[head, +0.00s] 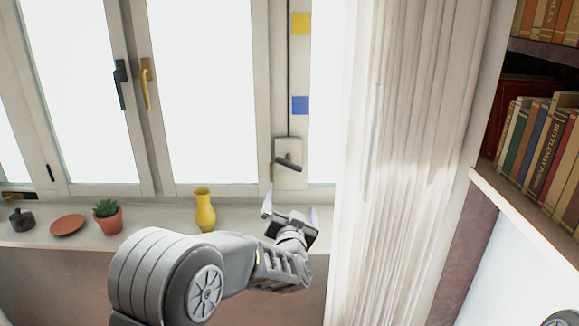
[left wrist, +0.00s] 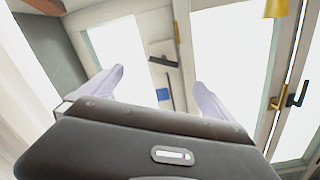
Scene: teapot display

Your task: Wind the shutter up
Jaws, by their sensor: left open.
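The shutter winder is a pale plate (head: 288,150) with a dark grey crank handle (head: 288,162), on the window frame right of the middle panes. A dark rod or cord (head: 289,70) runs up from it. My left gripper (head: 289,212) is open and empty, just below the winder and apart from it in the head view. In the left wrist view, which looks turned over, the crank handle (left wrist: 163,62) shows between the two pale fingers. The shutter itself cannot be made out; the panes are bright white. My right gripper is out of view.
The sill holds a yellow vase (head: 205,212), a potted plant (head: 107,216), a terracotta dish (head: 68,225) and a dark pot (head: 21,219). Yellow (head: 301,23) and blue (head: 300,105) squares mark the frame. A white curtain (head: 415,150) and bookshelf (head: 530,205) stand at right.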

